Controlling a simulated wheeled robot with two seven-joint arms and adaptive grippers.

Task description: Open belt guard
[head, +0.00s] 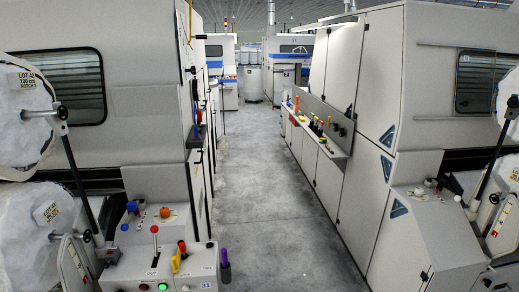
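Neither of my grippers is in view. No panel is clearly marked as the belt guard, and I cannot tell which one it is. The right machine (366,75) has a row of tall grey side panels, and all that I see look shut. Dark blue triangular labels (386,168) mark some of them. The left machine (140,60) shows its side panels only edge-on along the aisle, so whether they are shut is hard to tell.
A clear grey floor aisle (255,190) runs between the machines. A control console (160,262) with knobs and levers stands at the front left. White wrapped rolls (25,120) are at far left. A shelf (318,125) with coloured items juts into the aisle from the right.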

